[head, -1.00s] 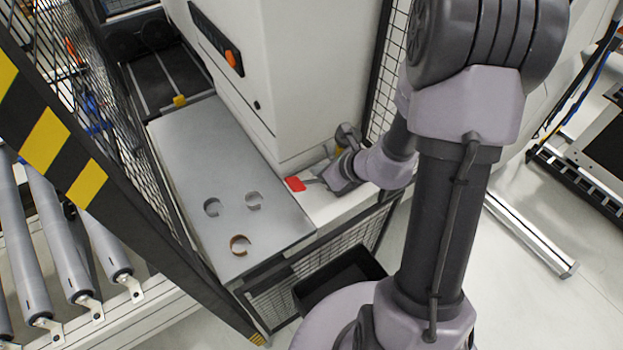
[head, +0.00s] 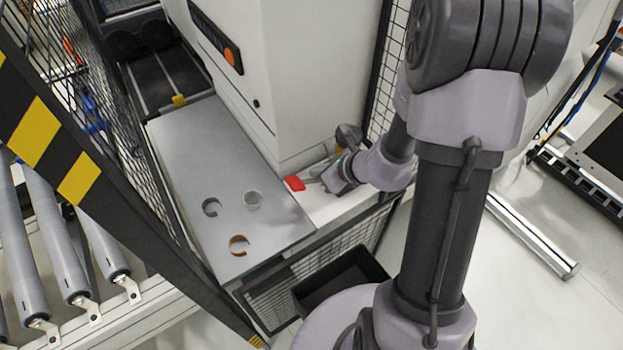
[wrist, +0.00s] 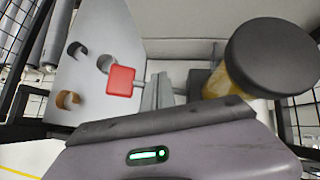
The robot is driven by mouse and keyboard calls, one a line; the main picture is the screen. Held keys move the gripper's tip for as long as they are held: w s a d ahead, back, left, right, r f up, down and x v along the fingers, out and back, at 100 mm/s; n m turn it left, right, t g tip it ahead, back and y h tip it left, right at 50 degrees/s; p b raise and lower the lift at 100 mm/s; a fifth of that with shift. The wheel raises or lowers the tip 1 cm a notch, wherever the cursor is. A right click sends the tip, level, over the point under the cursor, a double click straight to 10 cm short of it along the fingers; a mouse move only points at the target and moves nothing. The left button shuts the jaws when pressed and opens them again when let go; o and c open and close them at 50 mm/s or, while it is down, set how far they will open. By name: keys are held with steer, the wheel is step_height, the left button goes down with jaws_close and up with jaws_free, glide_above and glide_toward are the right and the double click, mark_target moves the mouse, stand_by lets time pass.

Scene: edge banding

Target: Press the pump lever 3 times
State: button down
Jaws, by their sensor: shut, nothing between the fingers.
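The pump lever shows as a red paddle (head: 294,183) on a thin grey rod, low beside the white machine. In the wrist view the red paddle (wrist: 121,81) is left of my gripper (wrist: 158,92), and the rod runs behind the fingers toward the pump. The pump (wrist: 222,82) has an amber body and a wide black cap, right of the fingers. It also shows in the head view (head: 348,137), partly behind my wrist. My gripper (head: 318,179) is shut and empty, across the lever rod. I cannot tell whether it touches the rod.
The white machine cabinet (head: 290,70) rises behind. Mesh guards (head: 340,250) stand around, and a black bin (head: 345,275) is below.

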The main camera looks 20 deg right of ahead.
steer(key=shift+s+a+f+b, duration=0.1)
steer(key=shift+a+f+b, duration=0.2)
steer(key=shift+f+b, duration=0.5)
steer(key=shift+s+a+f+b, duration=0.1)
steer(key=shift+a+f+b, duration=0.35)
steer(key=shift+b, duration=0.5)
steer(key=shift+s+a+f+b, duration=0.1)
steer(key=shift+a+f+b, duration=0.1)
steer(key=shift+f+b, duration=0.6)
stand_by(1.7)
steer(key=shift+d+r, duration=0.1)
steer(key=shift+r, duration=0.1)
steer(key=shift+w+d+r+p, duration=0.2)
steer(key=shift+d+r+p, duration=0.05)
steer(key=shift+d+p, duration=0.3)
steer(key=shift+w+d+r+p, duration=0.15)
steer(key=shift+d+r+p, duration=0.1)
steer(key=shift+d+p, duration=0.2)
steer(key=r+p, duration=0.1)
steer(key=d+r+p, duration=0.1)
steer(key=r+p, duration=0.1)
steer(key=d+r+p, duration=0.1)
steer(key=r+p, duration=0.1)
steer(key=shift+w+d, duration=0.2)
steer(key=shift+d, duration=0.05)
stand_by(0.5)
